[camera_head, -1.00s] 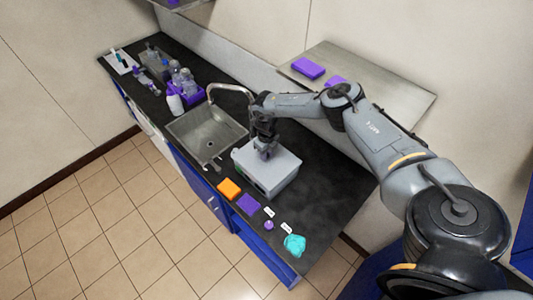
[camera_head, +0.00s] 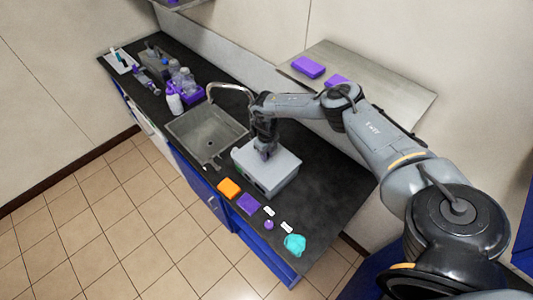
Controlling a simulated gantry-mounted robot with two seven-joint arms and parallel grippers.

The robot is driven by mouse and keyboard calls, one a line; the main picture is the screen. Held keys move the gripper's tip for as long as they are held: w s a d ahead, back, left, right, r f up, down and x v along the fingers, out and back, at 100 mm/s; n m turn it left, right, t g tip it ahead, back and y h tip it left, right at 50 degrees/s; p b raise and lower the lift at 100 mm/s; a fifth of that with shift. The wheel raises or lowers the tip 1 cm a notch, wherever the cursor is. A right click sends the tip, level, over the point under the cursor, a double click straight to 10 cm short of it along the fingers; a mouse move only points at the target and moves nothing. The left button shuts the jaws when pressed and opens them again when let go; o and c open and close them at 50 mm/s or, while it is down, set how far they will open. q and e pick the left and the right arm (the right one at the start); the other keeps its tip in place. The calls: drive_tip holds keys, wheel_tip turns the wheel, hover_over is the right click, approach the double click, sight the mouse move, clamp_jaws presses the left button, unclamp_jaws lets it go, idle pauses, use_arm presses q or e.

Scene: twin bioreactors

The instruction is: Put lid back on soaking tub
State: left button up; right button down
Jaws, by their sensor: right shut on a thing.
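The soaking tub (camera_head: 262,183) is a grey box on the dark counter, just right of the sink. A light grey lid (camera_head: 284,165) lies over its top. At this size I cannot tell whether the lid is fully seated on the rim. My right gripper (camera_head: 264,154) points down at the middle of the lid and is shut on it, most likely on its handle. The fingers hide the part they hold. My left gripper is not in view.
The steel sink (camera_head: 205,134) with its curved faucet (camera_head: 231,88) is left of the tub. An orange block (camera_head: 229,188), a purple block (camera_head: 249,204) and a teal crumpled item (camera_head: 295,244) lie along the front edge.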

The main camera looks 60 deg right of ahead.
idle(0.4)
drive_tip(key=shift+c, duration=1.8)
unclamp_jaws()
drive_tip(key=shift+r, duration=0.1)
drive_tip(key=shift+r+p, duration=1.65)
drive_tip(key=shift+r, duration=0.05)
drive_tip(key=shift+r+p, duration=1.45)
drive_tip(key=shift+r, duration=0.2)
